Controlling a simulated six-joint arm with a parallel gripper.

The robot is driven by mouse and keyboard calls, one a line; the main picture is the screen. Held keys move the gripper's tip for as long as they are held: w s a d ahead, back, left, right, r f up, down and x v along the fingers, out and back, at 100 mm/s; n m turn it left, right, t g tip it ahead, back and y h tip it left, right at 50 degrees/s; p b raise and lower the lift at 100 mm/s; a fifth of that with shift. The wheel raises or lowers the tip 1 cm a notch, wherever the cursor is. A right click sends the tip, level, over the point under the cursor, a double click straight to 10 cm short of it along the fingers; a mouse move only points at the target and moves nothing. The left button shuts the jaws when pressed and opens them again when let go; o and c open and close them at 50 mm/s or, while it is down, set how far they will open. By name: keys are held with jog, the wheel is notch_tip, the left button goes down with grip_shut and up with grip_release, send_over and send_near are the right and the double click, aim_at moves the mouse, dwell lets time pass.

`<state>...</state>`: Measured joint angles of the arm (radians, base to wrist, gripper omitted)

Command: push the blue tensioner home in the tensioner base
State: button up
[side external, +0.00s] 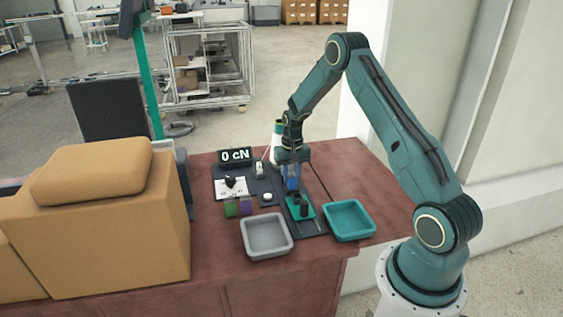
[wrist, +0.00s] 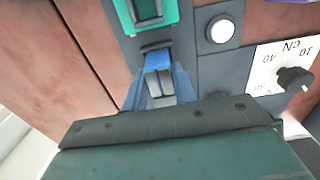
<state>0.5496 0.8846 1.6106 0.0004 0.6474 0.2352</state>
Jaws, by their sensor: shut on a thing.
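The blue tensioner (side external: 292,184) is in my gripper (side external: 292,178), which is shut on it above the dark board. In the wrist view the blue tensioner (wrist: 157,58) sits between the fingertips of my gripper (wrist: 160,80), its end pointing toward the teal base. The teal tensioner base (side external: 301,212) is on the dark board, with dark upright parts on it. It also shows at the top edge of the wrist view (wrist: 172,14), partly cut off. The tensioner looks close to the base; I cannot tell whether they touch.
A grey tray (side external: 265,250) and a teal tray (side external: 348,235) stand at the front. A white button (wrist: 221,30), a dial knob (wrist: 294,79) and a display reading 0 cN (side external: 235,156) are nearby.

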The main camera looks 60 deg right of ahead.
jog(key=shift+f, duration=0.1)
dwell(0.5)
jog(key=o, duration=1.3)
jog(key=shift+c, duration=0.2)
jog(key=shift+r, duration=3.45)
notch_tip(320, 180, up, 14)
